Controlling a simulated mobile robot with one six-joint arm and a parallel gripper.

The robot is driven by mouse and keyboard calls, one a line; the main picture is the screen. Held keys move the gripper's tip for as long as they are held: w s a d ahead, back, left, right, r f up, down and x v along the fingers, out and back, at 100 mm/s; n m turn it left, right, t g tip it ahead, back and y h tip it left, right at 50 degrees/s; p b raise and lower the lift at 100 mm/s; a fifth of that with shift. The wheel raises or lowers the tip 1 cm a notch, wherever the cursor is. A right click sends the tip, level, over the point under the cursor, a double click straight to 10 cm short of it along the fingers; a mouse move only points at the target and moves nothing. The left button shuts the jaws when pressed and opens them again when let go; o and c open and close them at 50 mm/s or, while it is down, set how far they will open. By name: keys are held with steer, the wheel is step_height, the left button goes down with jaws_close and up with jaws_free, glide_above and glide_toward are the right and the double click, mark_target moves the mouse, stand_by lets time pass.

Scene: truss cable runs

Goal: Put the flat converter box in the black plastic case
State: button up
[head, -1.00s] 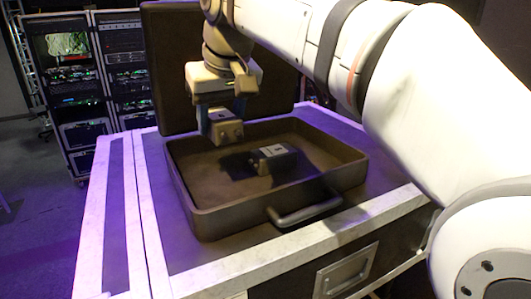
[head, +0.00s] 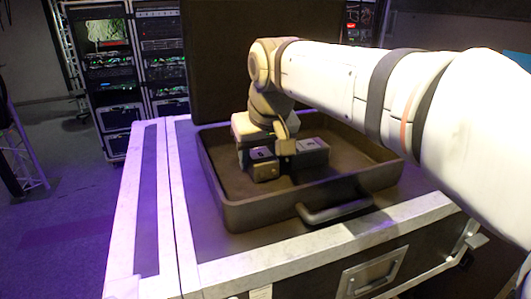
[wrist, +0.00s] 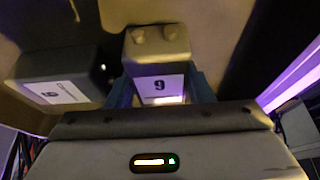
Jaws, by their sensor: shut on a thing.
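The black plastic case (head: 237,215) lies open on top of a flight case, its lid (head: 225,60) raised at the back. My gripper (head: 258,160) is down inside the case at the left and is shut on a small grey box (head: 264,172), which I take as the flat converter box. In the wrist view this box (wrist: 157,50) shows two round connectors and a white label. I cannot tell whether it touches the case floor. A second, similar labelled box (head: 312,153) lies in the case just right of it; it also shows in the wrist view (wrist: 60,80).
The case's front handle (head: 335,208) sticks out over the flight case top (head: 205,250). Equipment racks (head: 110,75) stand behind at the left. The right part of the case floor is clear.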

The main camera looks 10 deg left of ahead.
steer(key=shift+f, duration=0.15)
steer(key=o, duration=1.2)
steer(key=shift+c, duration=0.2)
steer(key=shift+r, duration=0.5)
steer(key=v, duration=1.1)
steer(key=shift+s+r+b, duration=0.15)
steer(key=shift+r+b, duration=0.05)
steer(key=shift+b, duration=0.25)
